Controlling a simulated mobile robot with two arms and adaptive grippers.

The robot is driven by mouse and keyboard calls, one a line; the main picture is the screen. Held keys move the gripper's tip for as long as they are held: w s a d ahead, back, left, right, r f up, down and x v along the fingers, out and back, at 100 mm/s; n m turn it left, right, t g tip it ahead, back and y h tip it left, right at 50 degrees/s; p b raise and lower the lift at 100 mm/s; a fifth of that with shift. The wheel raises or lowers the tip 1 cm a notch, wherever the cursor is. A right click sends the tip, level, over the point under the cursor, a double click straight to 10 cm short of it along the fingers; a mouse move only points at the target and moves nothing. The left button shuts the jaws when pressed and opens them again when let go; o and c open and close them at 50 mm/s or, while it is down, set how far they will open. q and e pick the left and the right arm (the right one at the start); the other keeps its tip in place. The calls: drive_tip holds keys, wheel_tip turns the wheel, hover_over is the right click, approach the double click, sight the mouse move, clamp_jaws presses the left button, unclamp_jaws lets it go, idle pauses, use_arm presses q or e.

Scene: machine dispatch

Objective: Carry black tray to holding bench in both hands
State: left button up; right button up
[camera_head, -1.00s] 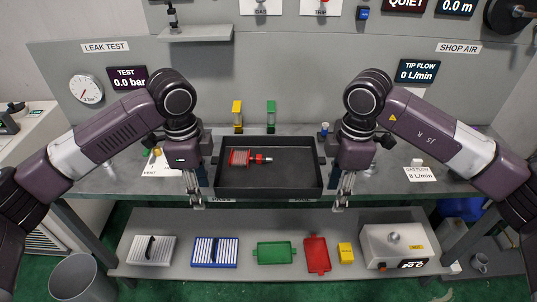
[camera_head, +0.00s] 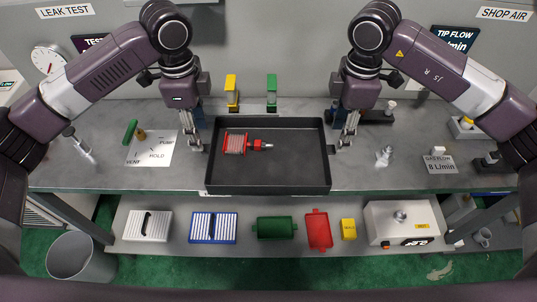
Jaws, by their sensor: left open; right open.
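The black tray (camera_head: 270,187) lies flat on the grey bench top (camera_head: 90,170), near its front edge. A red spool-like part with a small red and silver fitting (camera_head: 238,144) lies inside it. My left gripper (camera_head: 194,144) points down beside the tray's left wall, fingers apart. My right gripper (camera_head: 346,146) points down beside the right wall, close to a small dark handle there. Neither gripper visibly holds the tray; I cannot tell if the fingers touch the handles. No separate holding bench can be made out.
Yellow (camera_head: 232,90) and green (camera_head: 271,92) stands are behind the tray. A white card (camera_head: 152,149) lies left, small fittings (camera_head: 384,156) right. The lower shelf holds a green tray (camera_head: 277,228), a red tray (camera_head: 319,230) and a white box (camera_head: 402,222).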

sight(205, 148)
use_arm(q)
drive_tip(key=f, duration=0.7)
drive_tip(key=shift+w, duration=0.2)
use_arm(e)
drive_tip(key=f, duration=0.7)
drive_tip(key=shift+w, duration=0.2)
use_arm(q)
drive_tip(key=shift+w+f, duration=0.1)
drive_tip(key=shift+f, duration=0.3)
use_arm(e)
drive_tip(key=shift+w+f, duration=0.15)
drive_tip(key=shift+f, duration=0.3)
use_arm(q)
drive_tip(key=shift+c, duration=1.3)
use_arm(e)
drive_tip(key=shift+r, duration=0.1)
drive_tip(key=shift+c, duration=1.3)
use_arm(q)
clamp_jaws()
use_arm(e)
clamp_jaws()
